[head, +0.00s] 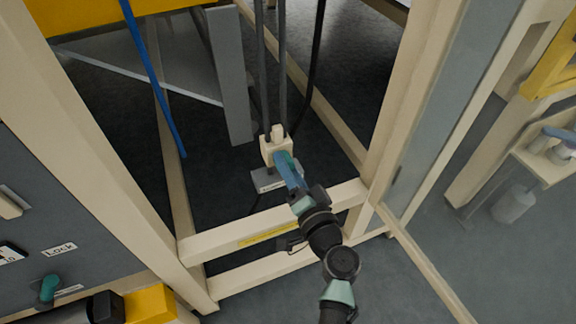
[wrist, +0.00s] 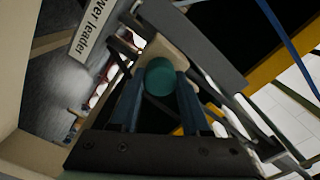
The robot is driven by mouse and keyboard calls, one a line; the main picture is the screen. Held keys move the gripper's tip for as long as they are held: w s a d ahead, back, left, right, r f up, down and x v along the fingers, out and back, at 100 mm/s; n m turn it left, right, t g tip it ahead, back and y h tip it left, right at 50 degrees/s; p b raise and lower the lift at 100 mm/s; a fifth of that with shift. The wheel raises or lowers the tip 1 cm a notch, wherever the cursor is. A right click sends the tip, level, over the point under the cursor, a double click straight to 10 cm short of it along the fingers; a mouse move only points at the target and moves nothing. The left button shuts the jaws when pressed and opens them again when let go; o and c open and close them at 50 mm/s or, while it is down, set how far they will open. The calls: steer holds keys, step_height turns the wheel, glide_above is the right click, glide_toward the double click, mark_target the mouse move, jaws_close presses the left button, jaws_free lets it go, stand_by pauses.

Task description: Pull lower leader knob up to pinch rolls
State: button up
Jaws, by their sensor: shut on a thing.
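The lower leader knob (wrist: 160,76) is a round teal knob, seen in the wrist view between the two blue fingers of my gripper (wrist: 160,92). The fingers are shut on it from both sides. A cream block (wrist: 163,50) sits directly behind the knob. In the head view my gripper (head: 288,168) reaches into the frame at the cream block (head: 275,147), which sits on two dark vertical rods (head: 272,70). A small part of the teal knob shows beside the fingers. A label reading "wer leader" (wrist: 94,27) is partly cut off in the wrist view. I cannot make out the pinch rolls.
Cream frame posts (head: 405,95) stand right of my arm, and a cream crossbar (head: 240,235) runs below it. A grey plate (head: 230,75) and a hanging blue hose (head: 155,80) are to the left. A dark cable (head: 316,60) hangs right of the rods.

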jaws_close()
stand_by(0.9)
